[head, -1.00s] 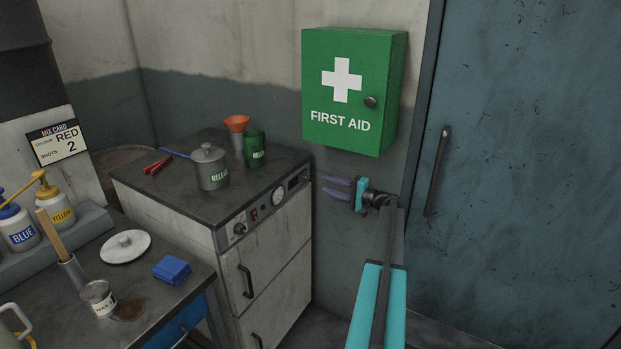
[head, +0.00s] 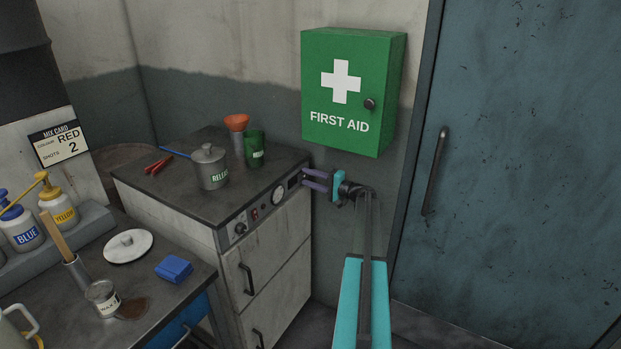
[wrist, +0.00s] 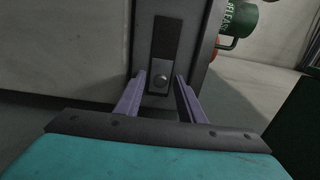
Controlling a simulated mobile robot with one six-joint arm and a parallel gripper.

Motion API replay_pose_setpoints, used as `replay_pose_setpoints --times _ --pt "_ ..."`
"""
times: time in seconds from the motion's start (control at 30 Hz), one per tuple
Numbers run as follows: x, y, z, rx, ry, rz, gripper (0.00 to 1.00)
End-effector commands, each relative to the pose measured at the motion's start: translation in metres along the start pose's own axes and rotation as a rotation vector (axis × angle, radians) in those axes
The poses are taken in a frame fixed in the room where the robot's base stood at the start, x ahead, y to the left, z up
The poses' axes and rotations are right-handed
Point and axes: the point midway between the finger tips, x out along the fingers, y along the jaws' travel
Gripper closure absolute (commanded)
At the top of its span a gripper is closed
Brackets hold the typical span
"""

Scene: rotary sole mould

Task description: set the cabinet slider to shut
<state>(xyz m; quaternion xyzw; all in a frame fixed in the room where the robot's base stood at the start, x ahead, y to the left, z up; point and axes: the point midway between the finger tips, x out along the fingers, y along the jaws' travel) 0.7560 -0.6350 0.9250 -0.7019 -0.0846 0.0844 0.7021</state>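The cabinet (head: 272,255) is a pale unit with a dark top and a control strip along its front upper edge. In the head view the slot plate is at the strip's right end, partly behind my fingers. My gripper (head: 304,180) is at that end of the strip. In the wrist view its purple fingers (wrist: 158,100) are apart, one on each side of the knob, with a gap to it visible.
A green first aid box (head: 340,130) hangs on the wall above my gripper. A blue door (head: 520,170) is at right.

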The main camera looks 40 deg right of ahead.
Motion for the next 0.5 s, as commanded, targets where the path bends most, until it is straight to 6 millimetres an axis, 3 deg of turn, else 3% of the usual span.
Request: replay_pose_setpoints --times 0.07,0.3,0.5 --pt "0.0002 0.0001 0.0003 0.0 0.0 0.0 0.64" --pt "0.0005 0.0 0.0006 0.0 -0.001 0.0 1.0" --pt "0.0008 0.0002 0.0011 0.0 -0.002 0.0 1.0"
